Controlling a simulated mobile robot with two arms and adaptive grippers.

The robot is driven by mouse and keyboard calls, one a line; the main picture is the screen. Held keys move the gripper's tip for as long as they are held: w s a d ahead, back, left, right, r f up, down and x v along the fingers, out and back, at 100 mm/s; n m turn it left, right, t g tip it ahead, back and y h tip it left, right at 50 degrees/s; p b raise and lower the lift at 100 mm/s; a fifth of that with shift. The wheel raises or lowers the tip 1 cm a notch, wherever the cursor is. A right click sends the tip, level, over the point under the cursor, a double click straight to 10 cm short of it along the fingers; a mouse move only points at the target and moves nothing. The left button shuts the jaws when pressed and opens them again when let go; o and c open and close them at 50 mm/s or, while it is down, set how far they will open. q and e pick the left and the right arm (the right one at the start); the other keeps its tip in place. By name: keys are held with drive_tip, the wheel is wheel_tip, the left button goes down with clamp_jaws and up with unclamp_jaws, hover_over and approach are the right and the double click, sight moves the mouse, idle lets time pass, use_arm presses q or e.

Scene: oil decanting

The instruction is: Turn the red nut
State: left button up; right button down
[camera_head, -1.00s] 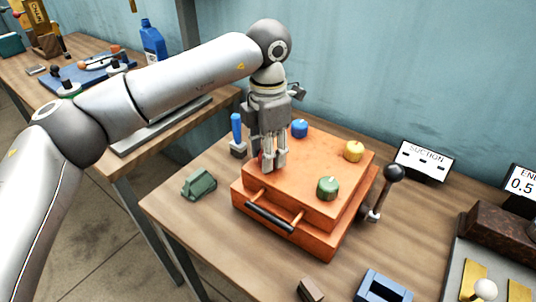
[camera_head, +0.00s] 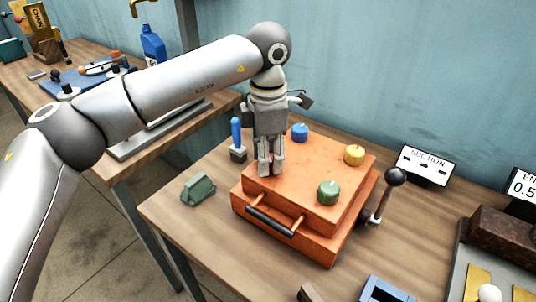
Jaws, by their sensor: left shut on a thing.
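The orange box (camera_head: 296,186) on the wooden table carries coloured nuts on its top: a blue one (camera_head: 300,132), a yellow one (camera_head: 354,154) and a green one (camera_head: 328,192). My left gripper (camera_head: 270,168) points down over the box's left corner and is shut on the red nut. Only a sliver of red shows between its fingers; the rest of the nut is hidden. My right gripper is not in view.
A lever with a dark ball knob (camera_head: 395,176) stands right of the box. A blue-handled tool (camera_head: 236,135) and a green block (camera_head: 198,188) are on the left. A SUCTION sign (camera_head: 424,165) stands behind. Bare table lies at front left.

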use_arm(q)
drive_tip(key=o, duration=1)
drive_tip(key=shift+o, duration=0.2)
wheel_tip(320, 180, up, 12)
